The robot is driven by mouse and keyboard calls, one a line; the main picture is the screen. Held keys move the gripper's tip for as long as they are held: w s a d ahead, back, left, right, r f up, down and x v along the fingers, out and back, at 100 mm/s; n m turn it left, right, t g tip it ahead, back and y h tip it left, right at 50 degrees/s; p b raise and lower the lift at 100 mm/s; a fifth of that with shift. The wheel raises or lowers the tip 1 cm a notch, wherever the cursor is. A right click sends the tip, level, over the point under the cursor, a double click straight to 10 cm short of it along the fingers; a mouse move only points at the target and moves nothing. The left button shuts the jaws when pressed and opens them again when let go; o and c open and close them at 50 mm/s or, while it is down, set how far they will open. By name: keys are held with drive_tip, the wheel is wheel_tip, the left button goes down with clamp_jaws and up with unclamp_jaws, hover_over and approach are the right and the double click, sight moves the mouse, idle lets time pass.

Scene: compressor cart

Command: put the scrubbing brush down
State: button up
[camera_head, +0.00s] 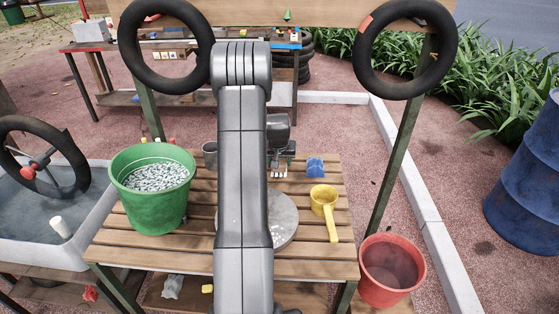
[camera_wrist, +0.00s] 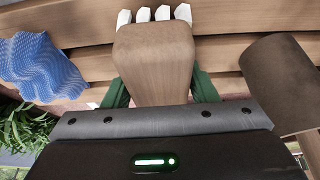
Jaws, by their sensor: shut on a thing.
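The scrubbing brush has a wooden block (camera_wrist: 152,52) and white bristle tufts, and fills the middle of the wrist view. My gripper (camera_wrist: 160,90) is shut on it, with a green finger on each side of the block. In the head view the brush's white bristles (camera_head: 279,171) show just below my gripper (camera_head: 280,158), over the back part of the slatted wooden table (camera_head: 180,245). The bristles are at or close above the slats; I cannot tell whether they touch. My arm hides part of the table.
A blue wavy piece (camera_head: 315,167) lies right of the brush, and a grey cup (camera_head: 210,154) stands left. A yellow scoop (camera_head: 324,203), a round grey disc (camera_head: 285,220) and a green bucket (camera_head: 150,203) are on the table. A red bucket (camera_head: 392,268) is at lower right.

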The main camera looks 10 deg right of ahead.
drive_tip(key=o, duration=0.9)
drive_tip(key=shift+f, duration=0.1)
drive_tip(key=shift+r, duration=0.4)
drive_tip(key=v, duration=1.1)
drive_tip(key=shift+s+a+r, duration=0.1)
drive_tip(key=shift+s+r, duration=0.15)
drive_tip(key=x, duration=1.2)
drive_tip(key=shift+w+f, duration=0.1)
drive_tip(key=shift+f, duration=0.25)
drive_tip(key=shift+r+p, duration=0.45)
drive_tip(key=shift+r, duration=0.15)
drive_tip(key=shift+r+b, duration=0.3)
drive_tip(key=shift+r, duration=0.7)
